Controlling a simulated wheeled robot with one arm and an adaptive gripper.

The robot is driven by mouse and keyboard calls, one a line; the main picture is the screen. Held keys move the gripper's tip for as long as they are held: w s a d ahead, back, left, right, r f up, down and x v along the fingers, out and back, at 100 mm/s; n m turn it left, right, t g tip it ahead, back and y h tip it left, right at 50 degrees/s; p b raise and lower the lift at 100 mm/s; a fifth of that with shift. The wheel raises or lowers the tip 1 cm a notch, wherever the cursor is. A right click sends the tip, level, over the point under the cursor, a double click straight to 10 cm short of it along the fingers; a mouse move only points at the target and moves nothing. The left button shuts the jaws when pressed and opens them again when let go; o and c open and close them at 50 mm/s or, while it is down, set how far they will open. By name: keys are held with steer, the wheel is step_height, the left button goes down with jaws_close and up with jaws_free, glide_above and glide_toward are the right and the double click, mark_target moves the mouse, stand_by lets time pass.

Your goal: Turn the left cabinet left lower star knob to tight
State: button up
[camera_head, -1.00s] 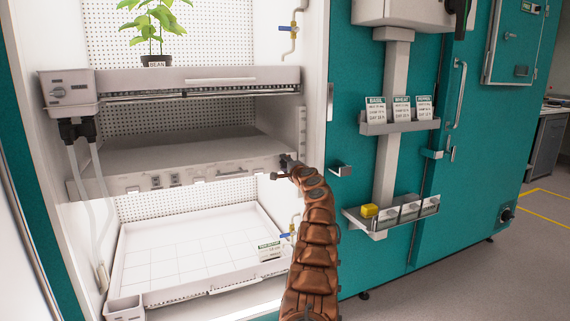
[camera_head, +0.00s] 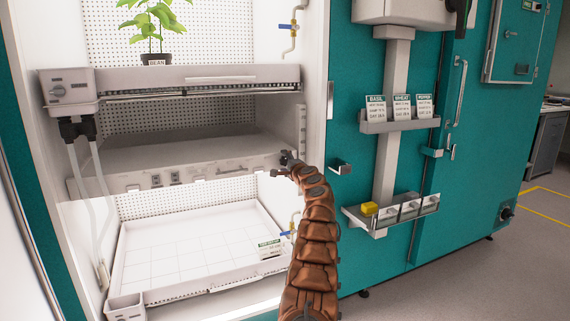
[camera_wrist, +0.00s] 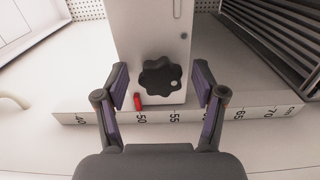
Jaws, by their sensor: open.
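A black star knob (camera_wrist: 160,76) with a pale dot at its lower right sits on a light-coloured block in the wrist view. My gripper (camera_wrist: 160,84) is open, with one finger on each side of the knob and gaps between the fingers and the knob. A red marker (camera_wrist: 138,102) shows at the knob's lower left. In the head view my gripper (camera_head: 285,160) is at the right front end of the middle shelf (camera_head: 130,184) inside the open cabinet. The knob is not clearly visible in the head view.
A scale strip (camera_wrist: 240,114) with numbers runs below the knob. A potted bean plant (camera_head: 155,58) stands on the upper shelf (camera_head: 200,76). A white tray (camera_head: 190,240) lies below. A blue-handled valve (camera_head: 290,234) is near my arm. A seed-card rack (camera_head: 400,125) hangs on the teal front at right.

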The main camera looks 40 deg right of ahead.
steer(key=shift+a+r, duration=0.1)
stand_by(0.3)
steer(key=shift+s+a+r, duration=0.15)
steer(key=shift+s+r, duration=0.05)
steer(key=shift+s, duration=0.45)
steer(key=shift+s+a+f, duration=0.2)
steer(key=shift+s+a, duration=0.1)
steer(key=shift+s, duration=0.45)
glide_toward(284, 161)
steer(key=shift+v, duration=1.05)
steer(key=shift+s+f, duration=0.1)
steer(key=shift+f, duration=0.05)
stand_by(0.3)
